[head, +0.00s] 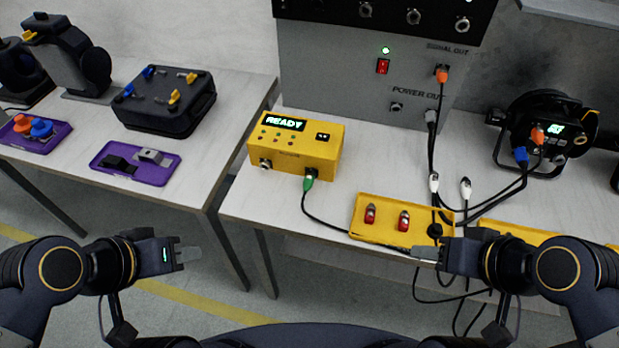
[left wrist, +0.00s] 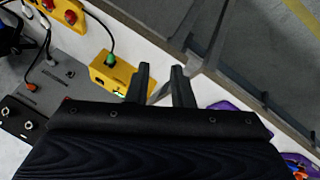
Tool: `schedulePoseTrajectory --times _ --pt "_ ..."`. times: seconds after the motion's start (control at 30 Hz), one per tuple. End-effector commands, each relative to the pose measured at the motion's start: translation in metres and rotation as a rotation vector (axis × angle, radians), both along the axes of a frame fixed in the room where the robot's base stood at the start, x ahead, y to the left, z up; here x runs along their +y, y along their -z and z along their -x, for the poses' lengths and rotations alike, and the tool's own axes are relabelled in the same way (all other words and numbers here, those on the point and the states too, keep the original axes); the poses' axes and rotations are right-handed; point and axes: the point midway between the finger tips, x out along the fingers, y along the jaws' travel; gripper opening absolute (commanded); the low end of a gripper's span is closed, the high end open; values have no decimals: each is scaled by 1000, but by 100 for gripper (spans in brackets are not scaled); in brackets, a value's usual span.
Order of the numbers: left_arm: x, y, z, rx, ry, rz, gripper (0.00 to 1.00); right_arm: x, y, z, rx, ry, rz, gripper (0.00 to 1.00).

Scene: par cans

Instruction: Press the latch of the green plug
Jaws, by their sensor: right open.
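The green plug (head: 308,183) sits in a socket on the front of the yellow box (head: 290,152) with the READY display, its black cable running down and right. The plug also shows in the left wrist view (left wrist: 110,60); its latch is too small to make out. My left gripper (head: 188,255) is open and empty, in front of the table, left of and nearer than the plug. Its two fingers (left wrist: 160,85) stand apart in the left wrist view. My right gripper (head: 426,252) is open at the front edge of the yellow tray, well right of the plug.
A yellow tray (head: 372,238) with red-and-white pieces lies right of the plug's cable. A grey power cabinet (head: 350,75) stands behind. Black cables hang over the table's front edge at the right. A purple tray (head: 112,172) and black case (head: 165,112) are on the left table.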

Motion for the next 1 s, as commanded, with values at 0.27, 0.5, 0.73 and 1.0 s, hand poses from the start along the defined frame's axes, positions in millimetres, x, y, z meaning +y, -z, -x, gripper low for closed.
schedulePoseTrajectory --times 0.27,0.5,0.73,1.0 --pt "0 0 0 0 0 0 0 0 0 0 0 0 0 46" --pt "0 0 0 0 0 0 0 0 0 0 0 0 0 46" --pt "0 0 0 0 0 0 0 0 0 0 0 0 0 46" --pt "0 0 0 0 0 0 0 0 0 0 0 0 0 46"
